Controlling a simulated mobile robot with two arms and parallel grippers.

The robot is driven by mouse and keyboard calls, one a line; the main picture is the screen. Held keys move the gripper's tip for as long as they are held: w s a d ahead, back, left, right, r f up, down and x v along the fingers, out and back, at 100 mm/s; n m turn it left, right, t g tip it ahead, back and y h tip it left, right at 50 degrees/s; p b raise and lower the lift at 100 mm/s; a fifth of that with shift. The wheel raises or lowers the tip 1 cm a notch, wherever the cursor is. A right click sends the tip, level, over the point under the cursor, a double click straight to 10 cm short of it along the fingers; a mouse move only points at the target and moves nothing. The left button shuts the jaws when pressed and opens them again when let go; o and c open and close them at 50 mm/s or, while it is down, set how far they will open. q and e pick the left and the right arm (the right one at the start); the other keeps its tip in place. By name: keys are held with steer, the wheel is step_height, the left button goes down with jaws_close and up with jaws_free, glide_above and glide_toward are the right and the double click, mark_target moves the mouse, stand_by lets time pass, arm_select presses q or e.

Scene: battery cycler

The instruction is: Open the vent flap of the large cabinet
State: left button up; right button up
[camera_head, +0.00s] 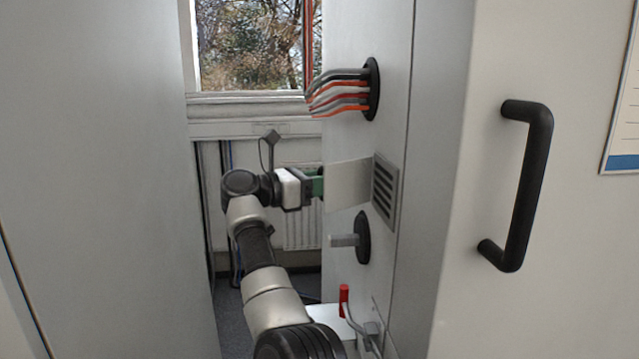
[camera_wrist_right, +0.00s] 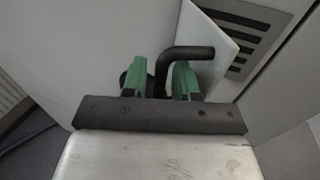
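The large cabinet (camera_head: 345,140) stands on the right, with a slatted vent (camera_head: 385,190) in its side. A plain pale flap (camera_head: 347,184) stands out from the vent, swung away, so the slats show; the flap (camera_wrist_right: 203,45) and slats (camera_wrist_right: 240,47) also appear in the wrist view. My right gripper (camera_head: 318,186) is at the flap's far edge, its tips partly hidden. In the wrist view its green fingers (camera_wrist_right: 158,82) are apart, with a black bent bar (camera_wrist_right: 188,53) between them. A small gap shows beside the bar; contact is unclear. My left gripper is out of view.
Cables (camera_head: 340,92) leave the cabinet above the vent. A grey-handled black knob (camera_head: 362,238) and a red-handled part (camera_head: 344,300) sit below. Another tall cabinet (camera_head: 100,150) bounds the narrow gap on the left. A window (camera_head: 250,45) and radiator (camera_head: 300,230) lie behind. A black door handle (camera_head: 530,185) is at right.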

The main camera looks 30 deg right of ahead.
steer(key=shift+o, duration=0.5)
steer(key=shift+a, duration=0.1)
steer(key=w+a+b, duration=0.1)
steer(key=a, duration=0.9)
steer(key=shift+a, duration=0.3)
